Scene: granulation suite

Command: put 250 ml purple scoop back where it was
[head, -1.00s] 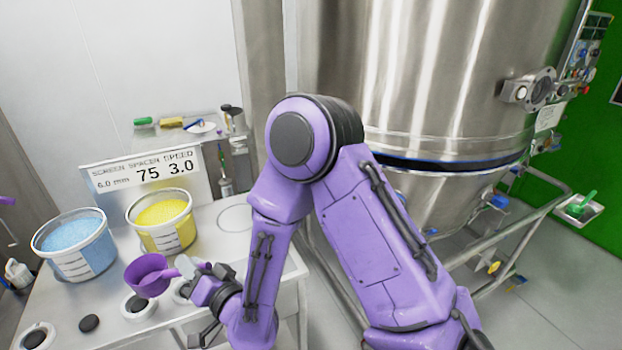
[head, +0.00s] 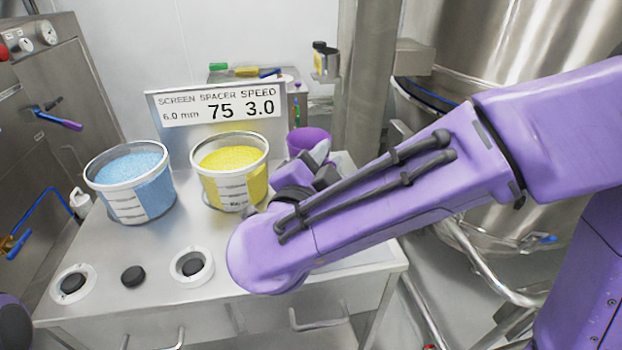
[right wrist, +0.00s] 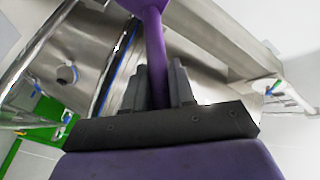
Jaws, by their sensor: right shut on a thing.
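The purple scoop (head: 308,138) is just right of the yellow tub and in front of the sign's right end. My right gripper (head: 318,170) is shut on its handle; my forearm hides part of the grip. In the right wrist view the purple handle (right wrist: 156,52) runs up between the two dark fingers of the gripper (right wrist: 161,82), and the cup is mostly cut off at the top edge. I cannot tell whether the scoop touches the bench. My left gripper is not in view.
A tub of yellow granules (head: 232,190) and a tub of blue granules (head: 133,200) stand on the steel bench (head: 215,290). The sign (head: 215,108) stands behind them. White rings (head: 192,265) with black discs lie along the front. A steel vessel (head: 500,190) stands at right.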

